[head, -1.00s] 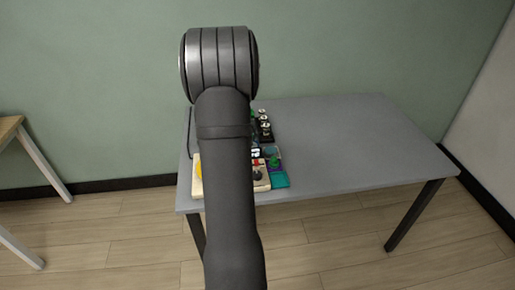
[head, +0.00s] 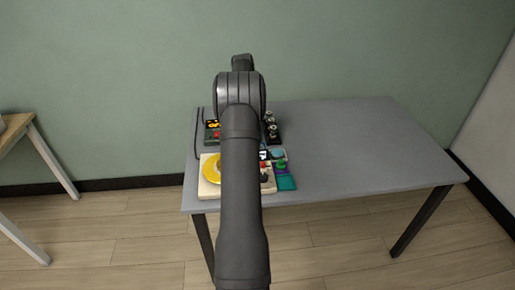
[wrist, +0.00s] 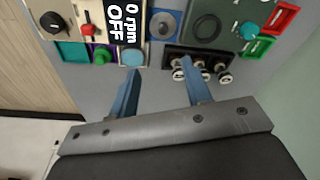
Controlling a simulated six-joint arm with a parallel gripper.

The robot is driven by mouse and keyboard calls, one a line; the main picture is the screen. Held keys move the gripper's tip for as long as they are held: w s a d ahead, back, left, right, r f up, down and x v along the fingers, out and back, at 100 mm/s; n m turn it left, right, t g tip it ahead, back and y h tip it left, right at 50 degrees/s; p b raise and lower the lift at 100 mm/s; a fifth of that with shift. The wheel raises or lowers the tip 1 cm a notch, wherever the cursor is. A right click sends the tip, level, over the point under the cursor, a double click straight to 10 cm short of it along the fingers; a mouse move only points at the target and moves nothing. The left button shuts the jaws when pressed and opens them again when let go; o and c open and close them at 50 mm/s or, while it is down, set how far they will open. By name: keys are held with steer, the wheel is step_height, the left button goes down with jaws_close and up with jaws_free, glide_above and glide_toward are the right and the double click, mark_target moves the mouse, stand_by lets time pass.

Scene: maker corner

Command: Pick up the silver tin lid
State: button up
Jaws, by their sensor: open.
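I cannot make out the silver tin lid for certain. A round grey disc with a dark centre (wrist: 163,25) sits on a blue plate in the wrist view and could be a lid or a dial. In the head view, a pale blue-grey disc (head: 278,153) shows just right of my arm. My gripper (wrist: 160,78) is open and empty, with its two blue fingers apart over bare grey tabletop. The grey disc lies beyond the fingertips, roughly in line with the gap between them. In the head view my arm hides the gripper.
A black block with several silver knobs (wrist: 198,66) stands close to the right finger. A panel reading "0 rpm OFF" (wrist: 133,30) is beyond the left finger. A cream box with a yellow disc (head: 211,168) is left of my arm. The table's right side (head: 370,150) is clear.

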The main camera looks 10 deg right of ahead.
steer(key=f, duration=0.3)
steer(key=d+f, duration=0.1)
steer(key=f, duration=0.7)
steer(key=shift+w+d+f, duration=0.2)
steer(key=shift+w+d, duration=0.1)
steer(key=shift+w, duration=0.05)
steer(key=shift+w+d+f, duration=0.1)
steer(key=shift+w+f, duration=0.05)
steer(key=shift+f, duration=0.75)
steer(key=shift+w+d+f, duration=0.15)
steer(key=shift+w+f, duration=0.05)
steer(key=shift+f, duration=0.65)
steer(key=shift+w+d+f, duration=0.1)
steer(key=shift+w+f, duration=0.05)
steer(key=shift+f, duration=0.75)
jaws_close()
